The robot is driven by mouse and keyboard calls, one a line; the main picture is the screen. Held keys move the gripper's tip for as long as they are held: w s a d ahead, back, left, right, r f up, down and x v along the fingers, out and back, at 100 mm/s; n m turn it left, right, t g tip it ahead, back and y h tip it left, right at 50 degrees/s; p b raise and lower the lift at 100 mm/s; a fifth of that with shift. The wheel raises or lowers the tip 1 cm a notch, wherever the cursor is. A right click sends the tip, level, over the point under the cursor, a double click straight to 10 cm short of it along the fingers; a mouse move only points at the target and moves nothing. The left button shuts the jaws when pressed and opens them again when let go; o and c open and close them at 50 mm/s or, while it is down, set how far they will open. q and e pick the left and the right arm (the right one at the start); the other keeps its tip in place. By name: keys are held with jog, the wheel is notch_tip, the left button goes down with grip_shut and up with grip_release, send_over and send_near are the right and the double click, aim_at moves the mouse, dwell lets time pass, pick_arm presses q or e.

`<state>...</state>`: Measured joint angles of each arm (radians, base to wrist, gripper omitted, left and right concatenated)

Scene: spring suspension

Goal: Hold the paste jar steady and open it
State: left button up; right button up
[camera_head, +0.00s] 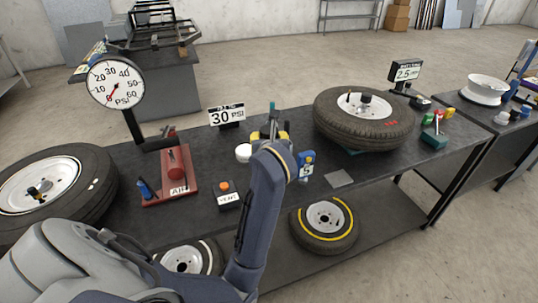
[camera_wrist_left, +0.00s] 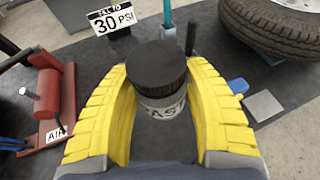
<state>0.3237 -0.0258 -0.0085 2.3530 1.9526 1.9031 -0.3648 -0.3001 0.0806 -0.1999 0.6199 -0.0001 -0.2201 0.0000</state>
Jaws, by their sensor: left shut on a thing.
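The paste jar (camera_wrist_left: 160,106) is in the left wrist view, pale with a partly visible label and a wide black lid (camera_wrist_left: 156,66) on top. My left gripper (camera_wrist_left: 156,115) has its yellow ribbed fingers on either side of the jar, shut on it. In the head view my left gripper (camera_head: 270,136) is over the middle of the dark workbench (camera_head: 310,180), and my arm hides most of the jar there. The lid sits on the jar. My right gripper is in neither view.
A mounted tyre (camera_head: 365,135) lies right of the gripper and another tyre (camera_head: 90,190) is at the left. A red air tool (camera_head: 175,172), a vent box (camera_head: 228,196), a 30 PSI sign (camera_head: 227,115) and a white round item (camera_head: 243,152) stand nearby. A teal-topped item is behind the jar.

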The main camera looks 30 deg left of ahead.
aim_at(269, 130)
pick_arm(q)
jog(key=shift+r, duration=1.75)
jog(key=o, duration=0.6)
jog(key=c, duration=0.9)
jog(key=shift+w+d+f+m+h, duration=0.15)
jog(key=shift+w+d+m+h, duration=0.05)
jog(key=shift+d+m+h, duration=0.15)
jog(key=w+d+r+m+h, duration=0.1)
jog(key=w+d+m+h, duration=0.1)
jog(key=d, duration=0.2)
jog(key=w+d+r+m+t+h, duration=0.1)
jog(key=w+d+r+m+h, duration=0.1)
jog(key=d, duration=0.3)
jog(key=w+d+r+m+t+h, duration=0.1)
jog(key=w+d+m+h, duration=0.1)
jog(key=d, duration=0.3)
jog(key=shift+w+d+r+h, duration=0.15)
jog(key=shift+w+r+h, duration=0.1)
jog(key=shift+r+h, duration=0.25)
